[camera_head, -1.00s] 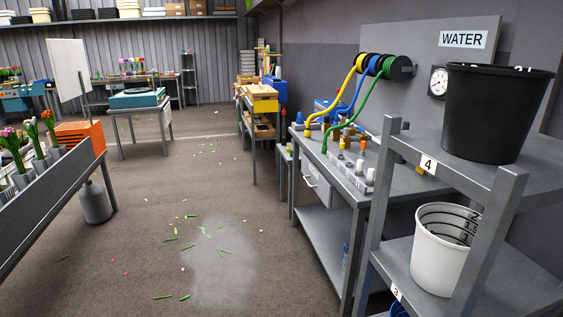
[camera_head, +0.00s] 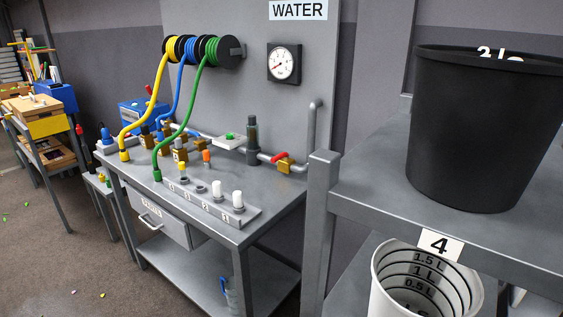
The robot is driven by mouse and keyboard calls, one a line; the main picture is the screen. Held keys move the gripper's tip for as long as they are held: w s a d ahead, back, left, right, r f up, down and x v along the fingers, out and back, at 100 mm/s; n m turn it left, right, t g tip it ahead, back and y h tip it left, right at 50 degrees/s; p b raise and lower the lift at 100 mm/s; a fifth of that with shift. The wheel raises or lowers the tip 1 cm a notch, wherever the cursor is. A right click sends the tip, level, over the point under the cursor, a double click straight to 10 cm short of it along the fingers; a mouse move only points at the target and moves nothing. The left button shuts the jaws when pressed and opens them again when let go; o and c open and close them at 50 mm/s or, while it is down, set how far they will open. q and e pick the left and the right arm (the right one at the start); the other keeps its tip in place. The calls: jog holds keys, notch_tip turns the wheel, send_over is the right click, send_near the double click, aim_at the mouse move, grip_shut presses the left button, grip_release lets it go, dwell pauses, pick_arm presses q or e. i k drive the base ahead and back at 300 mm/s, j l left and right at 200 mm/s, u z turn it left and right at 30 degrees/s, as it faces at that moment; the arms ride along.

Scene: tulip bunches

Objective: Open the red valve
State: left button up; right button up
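The red valve (camera_head: 279,157) is a small red handle on a brass body, set in a grey pipe at the back right of the water bench (camera_head: 262,210). The pipe (camera_head: 312,135) bends up the wall panel just right of it. The handle lies roughly along the pipe, slightly tilted; its exact setting is hard to tell at this size. Neither of my grippers is in view.
A grey shelf (camera_head: 350,199) with a black bucket (camera_head: 480,125) and a white measuring bucket (camera_head: 392,290) stands close at right. Yellow, blue and green hoses (camera_head: 190,120) hang over the bench. A gauge (camera_head: 284,64) is on the panel. Floor (camera_head: 60,265) is open at lower left.

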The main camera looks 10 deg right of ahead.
aim_at(284, 154)
jog(key=i+j+z, duration=0.5)
jog(key=j, duration=0.25)
jog(key=j+z, duration=0.45)
jog(key=j, duration=0.25)
jog(key=k+j+z, duration=0.1)
jog(key=j+z, duration=0.35)
jog(key=j, duration=0.25)
